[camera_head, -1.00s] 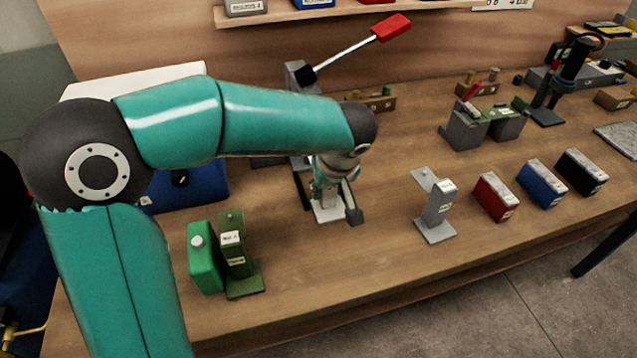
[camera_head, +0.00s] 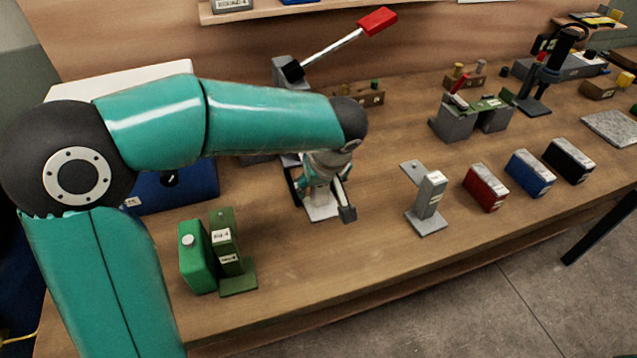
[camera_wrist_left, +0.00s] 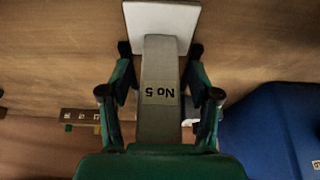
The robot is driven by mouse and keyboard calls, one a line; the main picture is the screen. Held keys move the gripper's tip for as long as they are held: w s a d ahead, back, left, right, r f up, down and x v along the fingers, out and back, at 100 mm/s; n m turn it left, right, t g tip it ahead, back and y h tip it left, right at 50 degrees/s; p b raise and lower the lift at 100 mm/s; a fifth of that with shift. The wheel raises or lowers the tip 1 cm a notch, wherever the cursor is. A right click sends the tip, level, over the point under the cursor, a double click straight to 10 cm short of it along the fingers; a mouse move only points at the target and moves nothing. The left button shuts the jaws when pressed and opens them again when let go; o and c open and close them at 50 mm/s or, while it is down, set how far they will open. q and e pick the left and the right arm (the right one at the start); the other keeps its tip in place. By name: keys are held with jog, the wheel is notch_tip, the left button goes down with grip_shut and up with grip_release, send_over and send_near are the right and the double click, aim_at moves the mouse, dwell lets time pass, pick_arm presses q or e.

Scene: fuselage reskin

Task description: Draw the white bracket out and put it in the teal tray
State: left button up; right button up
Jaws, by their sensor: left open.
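A pale bracket marked "No 5", with a white base plate (camera_head: 320,209), stands on the bench below my left gripper (camera_head: 322,200). In the left wrist view, the bracket (camera_wrist_left: 161,75) runs between the fingers of the left gripper (camera_wrist_left: 160,50). The fingers are open, one on each side, with small gaps showing. In the head view my arm and gripper hide most of its upright. No teal tray can be made out. My right gripper is out of view.
A green block (camera_head: 197,258) and a green bracket (camera_head: 228,250) stand at the front left. A grey bracket (camera_head: 428,205) stands to the right, beside red (camera_head: 486,188), blue (camera_head: 531,174) and black (camera_head: 568,161) boxes. A red-handled lever (camera_head: 345,45) rises behind. A blue case (camera_head: 180,190) stands behind my arm.

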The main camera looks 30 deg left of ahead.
pick_arm(q)
jog(key=v, duration=1.1)
jog(key=shift+r, duration=0.35)
jog(key=shift+s+d, duration=0.1)
jog(key=shift+s, duration=0.05)
